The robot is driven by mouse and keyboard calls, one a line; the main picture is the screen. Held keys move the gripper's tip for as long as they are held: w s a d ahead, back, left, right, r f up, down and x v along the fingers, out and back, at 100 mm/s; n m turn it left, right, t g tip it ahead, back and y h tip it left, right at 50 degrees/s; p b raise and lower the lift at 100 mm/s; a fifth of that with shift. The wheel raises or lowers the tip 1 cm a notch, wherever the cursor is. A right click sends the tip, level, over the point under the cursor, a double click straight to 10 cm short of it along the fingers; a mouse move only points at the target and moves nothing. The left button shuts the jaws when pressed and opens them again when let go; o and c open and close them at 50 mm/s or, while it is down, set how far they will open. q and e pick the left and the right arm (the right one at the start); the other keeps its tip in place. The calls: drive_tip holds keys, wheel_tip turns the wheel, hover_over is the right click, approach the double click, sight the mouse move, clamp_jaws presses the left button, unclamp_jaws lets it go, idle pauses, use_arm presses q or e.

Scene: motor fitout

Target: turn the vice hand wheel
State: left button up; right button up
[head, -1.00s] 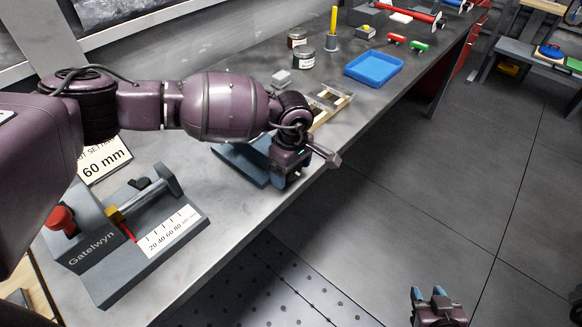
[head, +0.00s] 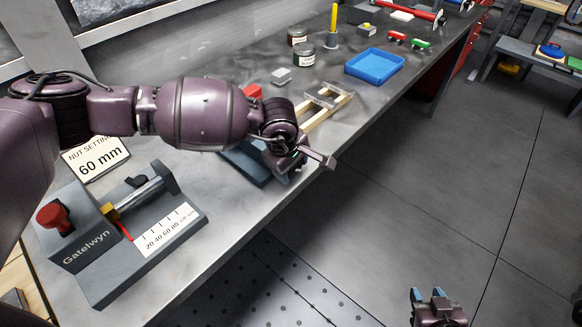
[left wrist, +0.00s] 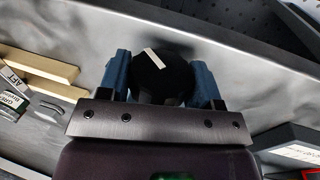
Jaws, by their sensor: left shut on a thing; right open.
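My left gripper (head: 284,170) is at the front edge of the bench, beside a blue-grey block (head: 243,163) that is partly hidden by my arm; this may be the vice. In the left wrist view its blue fingers are shut on a black round knob (left wrist: 162,78) with a white mark, which looks like the hand wheel. The white mark is tilted. In the head view the knob is hidden. My right gripper (head: 427,294) is open and empty, low over the floor, away from the bench.
A grey Gatelwyn fixture (head: 110,285) with a red knob and scale stands at the near left, by a "60 mm" card (head: 97,158). A wooden frame (head: 325,110), blue tray (head: 374,66) and jars (head: 303,56) lie farther along.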

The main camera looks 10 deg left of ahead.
use_arm(q)
drive_tip(key=shift+f+t+h+b, duration=0.15)
drive_tip(key=shift+t+h+b, duration=0.45)
drive_tip(key=shift+t, duration=0.5)
drive_tip(key=shift+r, duration=0.2)
use_arm(e)
drive_tip(key=f, duration=0.1)
drive_tip(key=s+f, duration=0.1)
drive_tip(key=shift+s+d+f, duration=0.1)
drive_tip(key=shift+s+f, duration=0.1)
drive_tip(key=shift+f, duration=0.2)
drive_tip(key=shift+w+r, duration=0.1)
use_arm(q)
drive_tip(key=o, duration=0.9)
drive_tip(key=shift+c, duration=0.2)
drive_tip(key=shift+o, duration=0.3)
use_arm(e)
drive_tip(key=shift+w+r, duration=0.25)
drive_tip(key=shift+w, duration=0.2)
use_arm(q)
drive_tip(key=shift+a+r, duration=0.1)
